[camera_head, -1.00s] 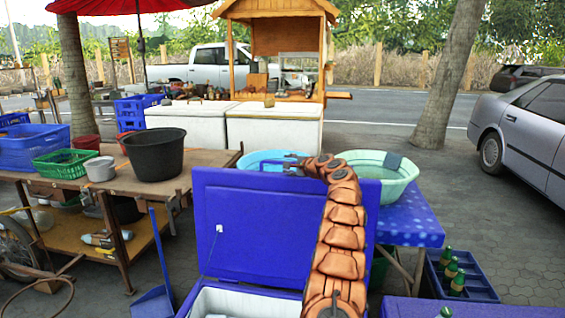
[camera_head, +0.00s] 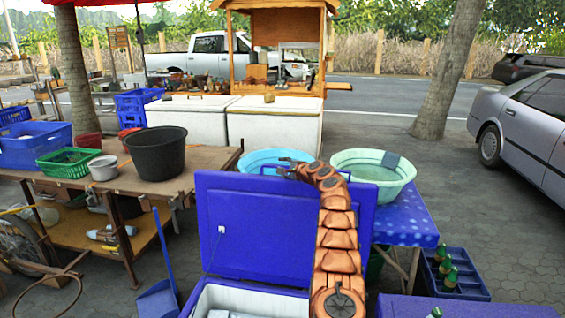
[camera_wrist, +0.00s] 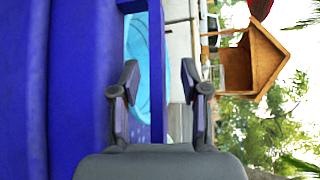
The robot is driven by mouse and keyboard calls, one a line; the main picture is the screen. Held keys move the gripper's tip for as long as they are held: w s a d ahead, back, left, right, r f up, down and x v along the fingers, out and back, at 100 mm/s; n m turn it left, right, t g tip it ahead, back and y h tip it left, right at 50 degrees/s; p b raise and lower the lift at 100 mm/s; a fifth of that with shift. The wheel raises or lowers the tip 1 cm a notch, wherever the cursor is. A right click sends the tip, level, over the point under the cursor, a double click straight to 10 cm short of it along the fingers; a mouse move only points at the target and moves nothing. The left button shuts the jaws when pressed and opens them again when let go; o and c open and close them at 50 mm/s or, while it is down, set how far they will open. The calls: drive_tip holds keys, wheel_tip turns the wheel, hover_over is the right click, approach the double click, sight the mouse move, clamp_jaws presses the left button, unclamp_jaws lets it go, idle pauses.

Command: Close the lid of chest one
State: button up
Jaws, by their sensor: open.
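Chest one (camera_head: 250,303) is a blue cooler with a white inside, at the bottom of the head view. Its blue lid (camera_head: 265,235) stands open, roughly upright, and fills the left of the wrist view (camera_wrist: 70,80). A thin blue handle bar (camera_wrist: 157,70) runs along the lid's top edge, with a gap between them. My gripper (camera_wrist: 160,105) is open, its dark fingers on either side of the bar's line in the wrist view. In the head view my orange arm reaches up in front of the lid and the gripper (camera_head: 287,167) is at its top edge. Contact cannot be told.
A blue basin (camera_head: 262,160) and a pale green basin (camera_head: 375,178) stand behind the lid on a blue spotted table (camera_head: 412,222). A bottle crate (camera_head: 455,280) and another blue chest top (camera_head: 465,307) are at right. A wooden table (camera_head: 150,190) stands at left.

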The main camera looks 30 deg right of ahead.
drive_tip(key=shift+w+a+f+p, duration=0.15)
drive_tip(key=shift+w+p, duration=0.25)
drive_tip(key=shift+p, duration=1.5)
clamp_jaws()
